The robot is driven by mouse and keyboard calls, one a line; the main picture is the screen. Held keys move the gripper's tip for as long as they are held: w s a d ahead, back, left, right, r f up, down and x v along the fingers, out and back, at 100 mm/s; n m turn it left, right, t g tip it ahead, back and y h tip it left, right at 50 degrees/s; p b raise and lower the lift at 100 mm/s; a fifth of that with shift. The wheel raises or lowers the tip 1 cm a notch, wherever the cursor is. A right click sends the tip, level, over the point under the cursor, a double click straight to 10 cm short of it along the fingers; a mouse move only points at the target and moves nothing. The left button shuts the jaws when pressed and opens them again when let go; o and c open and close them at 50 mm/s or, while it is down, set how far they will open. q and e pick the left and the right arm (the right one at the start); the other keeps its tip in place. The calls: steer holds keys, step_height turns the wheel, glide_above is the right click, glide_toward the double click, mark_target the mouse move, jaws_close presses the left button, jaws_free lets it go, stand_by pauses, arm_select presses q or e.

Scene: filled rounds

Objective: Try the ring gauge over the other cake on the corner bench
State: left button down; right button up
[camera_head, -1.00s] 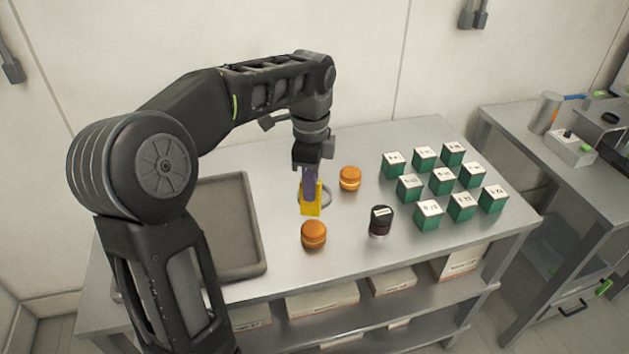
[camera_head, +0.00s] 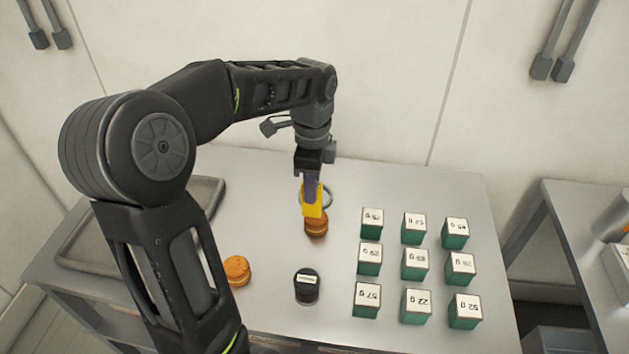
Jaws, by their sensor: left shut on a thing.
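My left gripper (camera_head: 312,190) is shut on the yellow handle (camera_head: 313,208) of the ring gauge. The gauge's grey ring (camera_head: 329,197) shows partly, to the right of the handle and above one orange-brown cake (camera_head: 317,228) in the picture. The ring is not around that cake; whether it is over or behind it I cannot tell. The handle hides part of that cake's top. The other cake (camera_head: 237,270) stands to the front left, apart from the gauge, partly against my arm in the picture. My right gripper is not in view.
A black jar with a white label (camera_head: 307,287) stands in front of the nearer-to-gauge cake. Several green boxes with white labelled tops (camera_head: 415,265) stand in rows on the right. A grey tray (camera_head: 85,262) lies at the left of the bench (camera_head: 270,180). The back of the bench is clear.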

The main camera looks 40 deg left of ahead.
mark_target(316, 222)
arm_select(q)
steer(key=shift+w, duration=0.25)
steer(key=shift+s+a, duration=0.1)
steer(key=shift+s, duration=0.15)
steer(key=shift+w+f, duration=0.1)
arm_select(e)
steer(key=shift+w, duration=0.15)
arm_select(q)
steer(key=shift+f, duration=0.1)
